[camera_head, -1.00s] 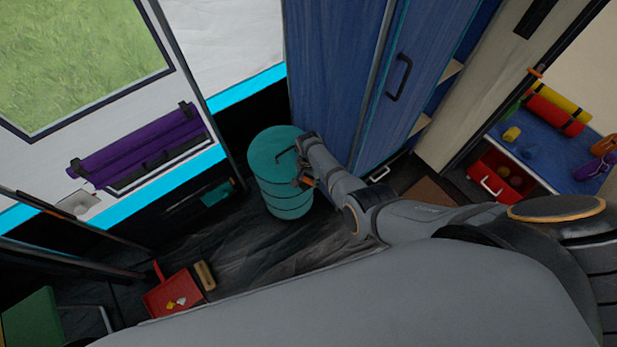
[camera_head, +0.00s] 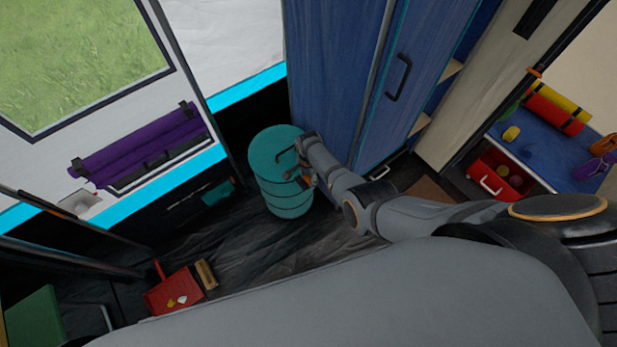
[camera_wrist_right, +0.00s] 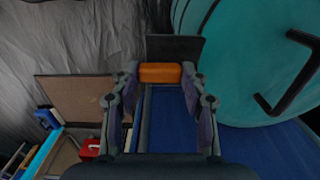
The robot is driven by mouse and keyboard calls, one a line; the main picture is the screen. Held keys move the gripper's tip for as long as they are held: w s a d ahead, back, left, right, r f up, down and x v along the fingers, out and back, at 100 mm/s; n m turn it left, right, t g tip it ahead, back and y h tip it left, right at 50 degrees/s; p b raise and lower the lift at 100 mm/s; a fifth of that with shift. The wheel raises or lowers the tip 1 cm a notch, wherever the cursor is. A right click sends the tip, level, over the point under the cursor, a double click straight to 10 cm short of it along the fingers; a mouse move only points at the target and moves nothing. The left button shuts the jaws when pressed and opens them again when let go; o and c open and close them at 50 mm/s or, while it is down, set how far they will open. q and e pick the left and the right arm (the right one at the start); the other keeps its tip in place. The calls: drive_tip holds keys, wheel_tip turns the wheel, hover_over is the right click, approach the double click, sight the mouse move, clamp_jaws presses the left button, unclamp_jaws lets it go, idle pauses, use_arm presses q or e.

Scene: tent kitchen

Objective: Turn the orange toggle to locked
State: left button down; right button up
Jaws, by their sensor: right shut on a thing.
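The orange toggle (camera_wrist_right: 160,72) is a small block against a dark plate at the top middle of the right wrist view. My right gripper (camera_wrist_right: 160,84) has a finger on either side of it and is shut on it. In the head view my right gripper (camera_head: 299,173) is in front of the teal barrel (camera_head: 284,198), beside the blue cabinet (camera_head: 335,80). The toggle's locked or unlocked markings cannot be read. My left gripper is not in view.
The teal barrel with a black handle is close to the gripper. A red drawer (camera_head: 495,180) stands open at the right below a blue counter (camera_head: 550,150).

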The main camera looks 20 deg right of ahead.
sight(308, 179)
drive_tip(key=o, duration=1.2)
drive_tip(key=shift+c, duration=0.2)
drive_tip(key=shift+r, duration=0.1)
wheel_tip(308, 179, up, 12)
drive_tip(key=s+d+f+n+p, duration=0.2)
drive_tip(key=s+d+f+n, duration=0.15)
drive_tip(key=s+f, duration=0.65)
drive_tip(key=s+d+f+n+p, duration=0.25)
drive_tip(key=s+f+n, duration=0.25)
drive_tip(key=s+f, duration=0.55)
drive_tip(key=s+d+f+n, duration=0.1)
drive_tip(key=s+d+n, duration=0.1)
drive_tip(key=s, duration=0.4)
drive_tip(key=s+d+f+n, duration=0.2)
drive_tip(key=s+d, duration=0.1)
drive_tip(key=s, duration=0.4)
drive_tip(key=s+d+f+n+t+p, duration=0.1)
drive_tip(key=s+d+f+n, duration=0.1)
drive_tip(key=s, duration=0.5)
drive_tip(key=shift+d+f+h, duration=0.2)
drive_tip(key=shift+d+h, duration=0.1)
drive_tip(key=shift+h, duration=0.1)
